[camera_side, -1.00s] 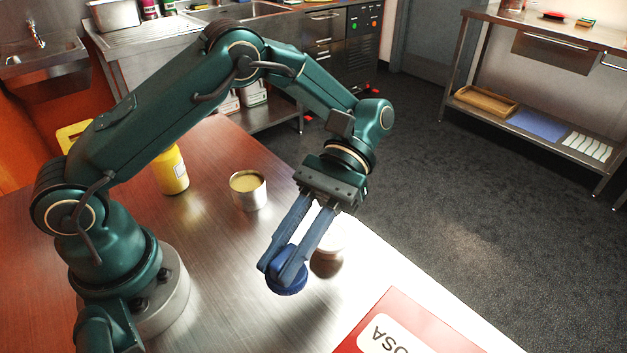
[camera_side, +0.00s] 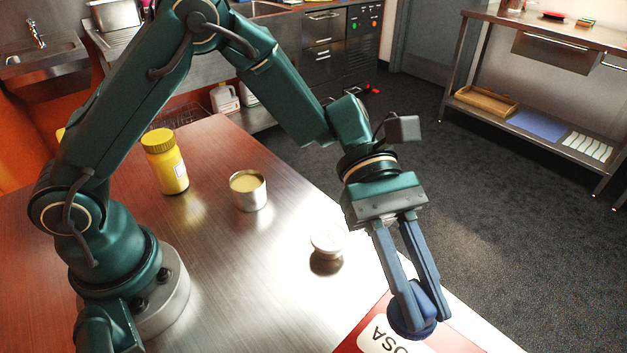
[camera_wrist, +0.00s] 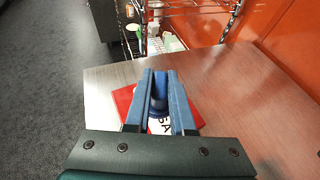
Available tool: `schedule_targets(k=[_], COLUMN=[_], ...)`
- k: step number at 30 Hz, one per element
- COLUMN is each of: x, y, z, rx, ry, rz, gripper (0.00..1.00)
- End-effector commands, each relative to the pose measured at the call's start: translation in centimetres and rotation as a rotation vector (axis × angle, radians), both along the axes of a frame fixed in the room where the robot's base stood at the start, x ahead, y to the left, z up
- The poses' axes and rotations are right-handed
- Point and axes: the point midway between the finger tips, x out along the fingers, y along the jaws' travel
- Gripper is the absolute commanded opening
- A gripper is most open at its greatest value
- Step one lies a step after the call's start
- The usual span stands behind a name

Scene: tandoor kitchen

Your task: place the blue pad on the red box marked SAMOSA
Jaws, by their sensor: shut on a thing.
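My gripper (camera_side: 418,296) is shut on the blue pad (camera_side: 410,321), a round dark-blue piece between its fingertips. In the side view the pad is over the red box marked SAMOSA (camera_side: 362,337), which is cut off by the bottom edge, with only the letters "OSA" showing. I cannot tell whether the pad touches the box. In the wrist view the fingers (camera_wrist: 159,92) hold the blue pad (camera_wrist: 157,106), and the red box (camera_wrist: 123,98) lies beneath, partly hidden by the gripper.
On the steel table (camera_side: 215,250) stand a yellow jar (camera_side: 167,165), a metal can with yellow contents (camera_side: 248,190) and a small white-topped container (camera_side: 327,242). The table's right edge runs close by the box. The table between can and box is mostly clear.

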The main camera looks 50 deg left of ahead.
Motion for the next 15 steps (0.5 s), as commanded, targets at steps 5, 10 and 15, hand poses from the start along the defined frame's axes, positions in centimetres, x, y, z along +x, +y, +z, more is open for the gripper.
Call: schedule_targets(k=[5,10,15], x=[-1.0,-1.1,-1.1], y=[-2.1,-2.4,-2.4], z=[-1.3,-2.6,-5.0], rx=[-0.001,0.001,0.002], ry=[0.001,0.003,0.004], rz=[-0.003,0.0,0.001], gripper=[0.0,0.0,0.0])
